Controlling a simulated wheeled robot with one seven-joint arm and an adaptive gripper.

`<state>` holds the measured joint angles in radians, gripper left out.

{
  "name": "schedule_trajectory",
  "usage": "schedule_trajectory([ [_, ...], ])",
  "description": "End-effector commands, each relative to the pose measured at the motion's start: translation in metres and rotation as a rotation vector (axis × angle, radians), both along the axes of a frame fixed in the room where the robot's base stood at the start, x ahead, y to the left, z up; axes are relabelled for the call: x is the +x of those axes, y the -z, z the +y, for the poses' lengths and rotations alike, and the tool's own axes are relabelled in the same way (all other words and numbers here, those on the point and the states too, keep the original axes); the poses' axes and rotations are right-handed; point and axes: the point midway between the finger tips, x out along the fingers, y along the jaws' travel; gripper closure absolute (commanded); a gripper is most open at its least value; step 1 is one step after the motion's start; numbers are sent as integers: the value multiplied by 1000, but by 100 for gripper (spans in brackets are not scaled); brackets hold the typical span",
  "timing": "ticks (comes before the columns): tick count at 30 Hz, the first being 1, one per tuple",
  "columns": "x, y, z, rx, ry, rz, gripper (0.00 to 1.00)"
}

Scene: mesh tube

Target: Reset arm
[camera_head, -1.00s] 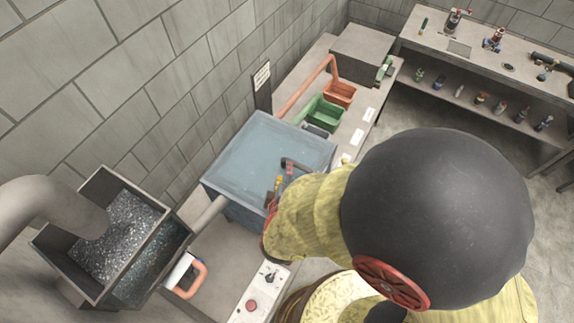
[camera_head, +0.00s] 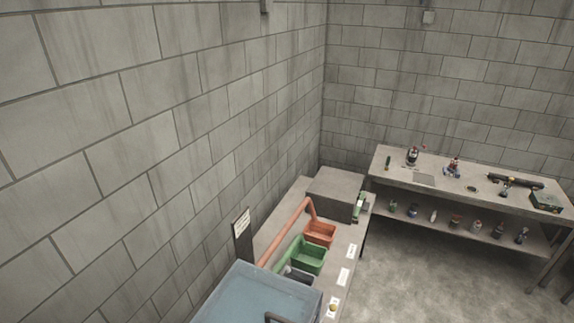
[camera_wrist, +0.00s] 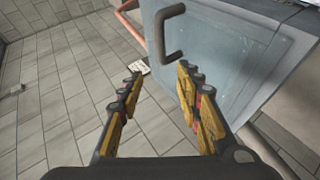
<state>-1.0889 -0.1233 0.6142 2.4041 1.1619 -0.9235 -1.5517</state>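My gripper (camera_wrist: 160,76) shows in the wrist view, with its two yellow and black fingers spread apart and nothing between them. It is open and empty. A blue-grey box (camera_wrist: 235,50) with a dark bent handle (camera_wrist: 166,32) lies beyond the fingertips, at the upper right of the wrist view. The fingers look apart from the handle. In the head view my arm and gripper are out of sight. There the top of the blue-grey box (camera_head: 255,295) shows at the bottom edge, cut off by the frame.
A green bin (camera_head: 308,256) and an orange bin (camera_head: 320,234) stand on a counter beyond the box, near a grey block (camera_head: 336,190). A small sign (camera_head: 241,223) is by the left wall. A bench (camera_head: 430,180) with several small items stands right. Floor before it (camera_head: 440,270) is clear.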

Motion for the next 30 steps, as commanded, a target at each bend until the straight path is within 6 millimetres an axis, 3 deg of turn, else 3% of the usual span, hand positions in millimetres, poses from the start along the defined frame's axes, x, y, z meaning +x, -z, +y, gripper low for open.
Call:
schedule_trajectory([
  [5, -15, 22, 10, 142, 50, 111, 65],
  [10, -70, 65, 47, 333, 63, 417, 65],
  [13, -106, 70, 71, 428, 76, 608, 65],
  [17, -138, 71, 79, 513, 149, 824, 65],
  [20, -147, 66, 69, 551, 237, 945, 65],
  [23, -145, 60, 41, 573, 352, 1015, 65],
  [30, -119, 48, -62, 611, 642, 971, 65],
])
